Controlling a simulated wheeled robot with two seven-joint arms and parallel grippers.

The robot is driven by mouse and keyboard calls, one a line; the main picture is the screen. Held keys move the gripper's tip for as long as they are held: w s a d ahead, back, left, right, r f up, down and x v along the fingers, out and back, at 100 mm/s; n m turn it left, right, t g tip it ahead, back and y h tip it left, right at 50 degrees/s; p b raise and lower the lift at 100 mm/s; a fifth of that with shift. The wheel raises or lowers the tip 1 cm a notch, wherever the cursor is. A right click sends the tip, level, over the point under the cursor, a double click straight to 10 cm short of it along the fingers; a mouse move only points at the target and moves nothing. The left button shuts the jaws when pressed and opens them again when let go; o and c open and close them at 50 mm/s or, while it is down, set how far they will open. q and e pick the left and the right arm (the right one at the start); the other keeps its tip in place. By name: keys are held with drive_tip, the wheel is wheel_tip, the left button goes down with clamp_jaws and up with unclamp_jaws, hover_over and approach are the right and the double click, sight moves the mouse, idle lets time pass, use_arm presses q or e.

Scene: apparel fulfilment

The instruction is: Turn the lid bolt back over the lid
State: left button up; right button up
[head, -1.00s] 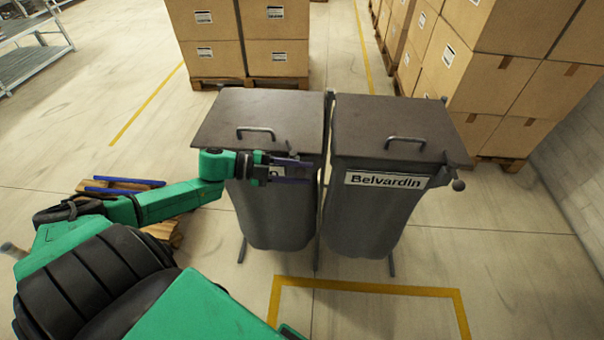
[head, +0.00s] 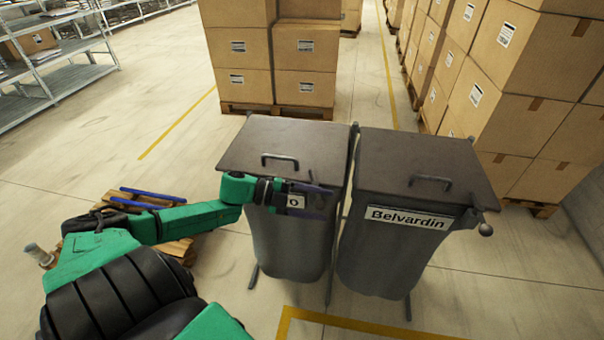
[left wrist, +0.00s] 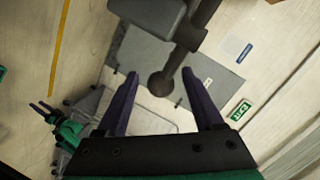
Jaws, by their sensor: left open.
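Two grey bins with dark flat lids stand side by side. The left lid (head: 300,140) and right lid (head: 420,160) both lie closed, each with a bar handle. My left gripper (head: 318,202) is at the upper front of the left bin (head: 290,245), just below its lid edge. In the left wrist view its two purple fingers (left wrist: 160,75) are open. A dark bolt rod ending in a ball knob (left wrist: 161,84) shows between the fingertips; I cannot tell whether they touch it. In the head view the gripper hides that knob. My right gripper is out of view.
The right bin (head: 385,250) has a "Belvardin" label and its own ball knob (head: 485,230) at its right side. Stacked cartons (head: 305,65) stand behind, more at the right. A low pallet (head: 150,205) lies near my left arm. Floor in front is clear.

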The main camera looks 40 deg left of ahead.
use_arm(q)
drive_tip(key=p+v, duration=0.2)
drive_tip(key=v, duration=1.2)
drive_tip(key=shift+f, duration=0.1)
drive_tip(key=shift+c, duration=0.3)
